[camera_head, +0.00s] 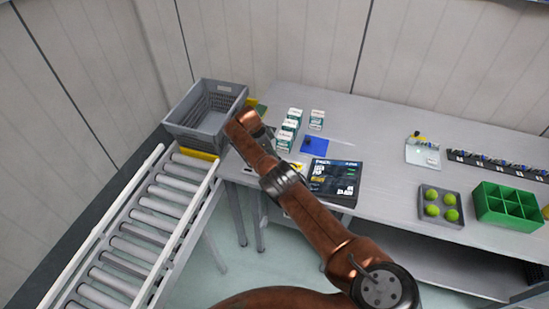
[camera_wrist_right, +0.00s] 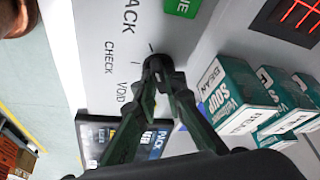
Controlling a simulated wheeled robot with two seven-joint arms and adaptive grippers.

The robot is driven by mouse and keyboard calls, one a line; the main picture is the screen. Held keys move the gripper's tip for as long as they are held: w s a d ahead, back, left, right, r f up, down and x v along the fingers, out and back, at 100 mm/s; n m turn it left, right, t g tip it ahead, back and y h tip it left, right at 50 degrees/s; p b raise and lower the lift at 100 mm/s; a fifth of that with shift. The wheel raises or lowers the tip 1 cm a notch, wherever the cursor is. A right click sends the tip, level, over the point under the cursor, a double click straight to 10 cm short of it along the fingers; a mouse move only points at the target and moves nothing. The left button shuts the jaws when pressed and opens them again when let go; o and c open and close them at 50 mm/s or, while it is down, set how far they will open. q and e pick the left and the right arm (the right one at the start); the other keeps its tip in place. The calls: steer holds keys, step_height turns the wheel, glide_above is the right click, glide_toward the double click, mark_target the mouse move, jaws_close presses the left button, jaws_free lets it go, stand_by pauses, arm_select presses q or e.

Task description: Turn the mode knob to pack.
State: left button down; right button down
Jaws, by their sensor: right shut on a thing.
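The mode knob (camera_wrist_right: 153,62) is a dark knob on a pale panel (camera_wrist_right: 85,35) in the right wrist view. The printed words PACK, CHECK and VOID stand beside it, with short tick marks. My right gripper (camera_wrist_right: 158,75) is shut on the knob, its two fingers converging there. The fingers hide most of the knob, so I cannot tell which word its pointer faces. In the head view my right arm reaches across to the left end of the table and hides the panel and knob. My left gripper is not in view.
Several soup boxes (camera_wrist_right: 238,95) stand close to the gripper. A green button (camera_wrist_right: 182,7) is on the panel. In the head view a grey crate (camera_head: 188,136) sits at the end of the roller conveyor (camera_head: 150,215). A dark flat box (camera_head: 335,182) lies near the table's front edge.

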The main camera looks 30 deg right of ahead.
steer(key=c, duration=2)
jaws_free()
steer(key=shift+d, duration=0.1)
steer(key=shift+r, duration=0.15)
steer(key=shift+w+a+r, duration=0.1)
steer(key=shift+a+r, duration=0.1)
steer(key=shift+r, duration=0.1)
steer(key=v, duration=1.1)
